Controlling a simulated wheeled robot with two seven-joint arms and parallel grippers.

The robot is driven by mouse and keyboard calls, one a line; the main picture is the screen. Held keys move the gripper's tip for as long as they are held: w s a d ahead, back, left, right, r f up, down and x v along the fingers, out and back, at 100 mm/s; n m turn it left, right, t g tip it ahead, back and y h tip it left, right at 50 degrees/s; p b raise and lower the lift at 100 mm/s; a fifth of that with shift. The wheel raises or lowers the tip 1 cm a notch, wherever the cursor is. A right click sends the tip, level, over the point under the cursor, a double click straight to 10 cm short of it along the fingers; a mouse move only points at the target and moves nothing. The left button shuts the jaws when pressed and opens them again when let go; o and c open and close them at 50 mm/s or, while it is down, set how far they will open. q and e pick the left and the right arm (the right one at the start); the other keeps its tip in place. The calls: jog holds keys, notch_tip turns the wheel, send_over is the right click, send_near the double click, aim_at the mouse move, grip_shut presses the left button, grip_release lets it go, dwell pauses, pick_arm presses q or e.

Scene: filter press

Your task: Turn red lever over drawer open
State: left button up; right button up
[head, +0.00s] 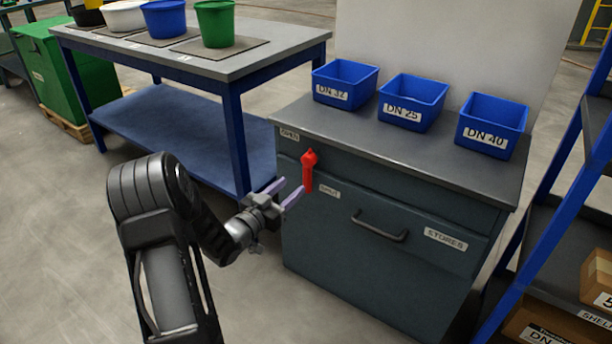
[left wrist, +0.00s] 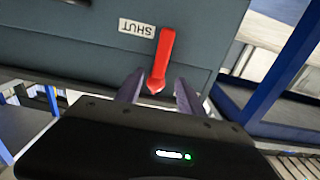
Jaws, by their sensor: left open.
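The red lever (head: 308,172) is on the front of the dark grey cabinet, near its upper left corner. Its handle hangs down from the pivot, near the SHUT label (head: 329,192); the OPEN label (head: 290,134) is above and to the left. The drawer (head: 375,215) with its dark handle (head: 380,228) looks closed. My left gripper (head: 282,193) is open, just left of the lever in the head view. My right gripper is not in view.
Blue bins marked DN 32 (head: 344,84), DN 25 (head: 411,102) and DN 40 (head: 491,126) stand on the cabinet top (head: 440,155). A workbench (head: 150,55) with buckets is at left. A blue shelf rack (head: 560,190) with boxes is at right.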

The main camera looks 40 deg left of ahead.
aim_at(306, 175)
pick_arm(q)
jog(key=w+b, duration=0.1)
jog(key=w, duration=0.6)
jog(key=shift+w+a+b, duration=0.1)
jog(key=shift+w+b, duration=0.2)
jog(key=shift+c, duration=0.2)
grip_shut()
dwell(0.9)
